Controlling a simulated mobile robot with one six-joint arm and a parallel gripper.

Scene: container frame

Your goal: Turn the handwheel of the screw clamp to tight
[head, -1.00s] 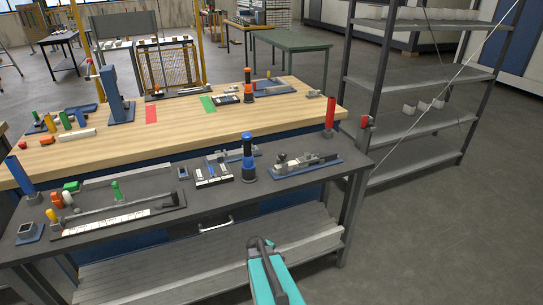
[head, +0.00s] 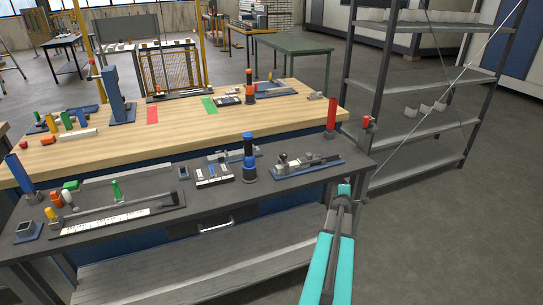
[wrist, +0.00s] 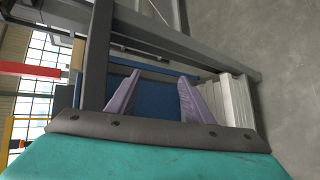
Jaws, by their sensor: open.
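A grey metal device on a blue base plate (head: 308,165) lies at the right end of the dark front bench in the head view. It looks like the screw clamp, but its handwheel is too small to make out for sure. My gripper is at the end of my teal arm (head: 343,190), in front of the bench's right end and apart from the device. In the wrist view my gripper (wrist: 160,76) has its two purple-grey fingers spread, with nothing between them. The device does not show clearly in the wrist view.
A blue-and-black upright piece (head: 249,160) stands left of the device. A red cylinder (head: 331,118) stands behind it. The dark bench (head: 215,212) has a lower shelf. A grey shelving rack (head: 420,120) stands to the right. The floor at right is clear.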

